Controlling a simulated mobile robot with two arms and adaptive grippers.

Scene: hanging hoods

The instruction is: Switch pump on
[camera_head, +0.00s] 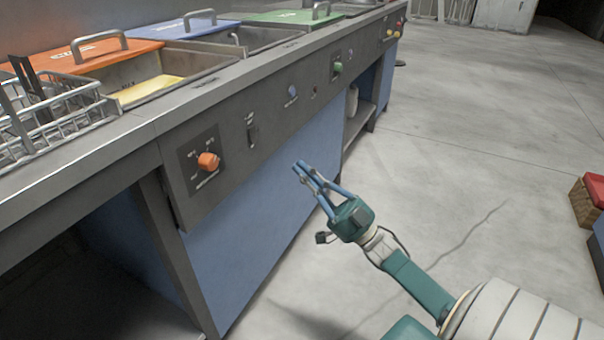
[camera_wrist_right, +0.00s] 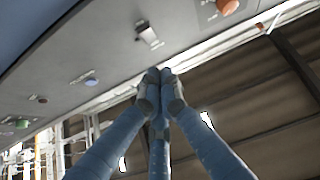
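No label that I can read says pump. On the grey front panel sit an orange rotary knob (camera_head: 208,161) and a black toggle switch (camera_head: 252,131). To their right are a blue button (camera_head: 292,90), a small red one (camera_head: 315,91) and a green knob (camera_head: 337,67). My right gripper (camera_head: 299,168) is in front of the blue cabinet face, apart from the panel. In the wrist view its fingertips (camera_wrist_right: 161,78) meet with nothing between them. The toggle switch (camera_wrist_right: 148,34) and orange knob (camera_wrist_right: 228,6) show there beyond the fingertips. My left gripper is not in view.
The counter holds a wire rack (camera_head: 50,115), an orange lid (camera_head: 87,54), a blue lid (camera_head: 180,28) and a green lid (camera_head: 290,17) by the sinks. More knobs (camera_head: 393,33) sit at the far end. A crate stands at the right edge. The floor between is clear.

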